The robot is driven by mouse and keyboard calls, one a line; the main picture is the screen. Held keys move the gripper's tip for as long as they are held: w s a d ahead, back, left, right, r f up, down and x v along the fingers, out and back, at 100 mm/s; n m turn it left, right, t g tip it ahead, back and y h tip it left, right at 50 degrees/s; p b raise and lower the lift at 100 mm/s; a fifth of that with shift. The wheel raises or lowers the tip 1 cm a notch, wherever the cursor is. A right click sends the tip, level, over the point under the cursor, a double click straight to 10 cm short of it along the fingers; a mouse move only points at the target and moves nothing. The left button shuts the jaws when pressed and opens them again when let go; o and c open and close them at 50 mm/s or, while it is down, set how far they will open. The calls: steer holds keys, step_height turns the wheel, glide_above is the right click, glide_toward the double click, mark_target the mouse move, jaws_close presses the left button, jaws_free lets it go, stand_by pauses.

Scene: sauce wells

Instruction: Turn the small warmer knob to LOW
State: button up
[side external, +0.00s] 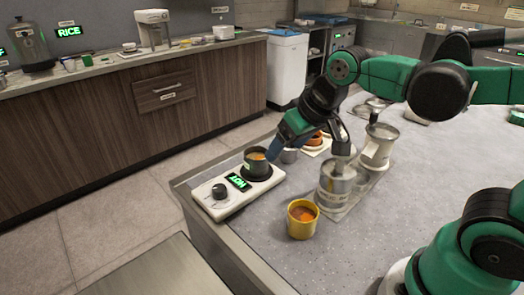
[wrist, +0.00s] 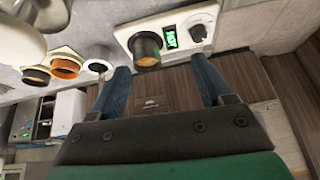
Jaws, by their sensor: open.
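The white warmer (side external: 210,207) sits at the counter's near-left corner, with a small dark knob (side external: 219,191) at one end and a green lit display beside it. I cannot read the knob's setting. A dark pot (side external: 255,167) with orange content sits on the warmer's other end. My gripper (side external: 273,149) is open and empty, its blue fingers close behind the pot. In the wrist view my gripper's (wrist: 159,64) fingers spread to either side of the pot (wrist: 147,52), and the knob (wrist: 198,33) lies beyond the right fingertip, apart from it.
A yellow cup (side external: 302,222) of orange sauce and a clear tray with metal canisters (side external: 336,187) stand right of the warmer. Small bowls (wrist: 65,66) sit left of my fingers in the wrist view. The open floor lies past the counter's edge.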

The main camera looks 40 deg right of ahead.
steer(key=w+a+m+g, duration=0.1)
steer(key=w+a+g, duration=0.2)
steer(key=w, duration=0.3)
steer(key=m+g, duration=0.2)
steer(key=g, duration=0.1)
glide_above(219, 188)
steer(key=shift+h, duration=0.3)
step_height(219, 188, down, 6)
steer(key=shift+s+f, duration=0.1)
steer(key=shift+a+f, duration=0.2)
steer(key=shift+f, duration=0.45)
step_height(219, 188, down, 5)
steer(key=shift+d, duration=0.15)
jaws_close()
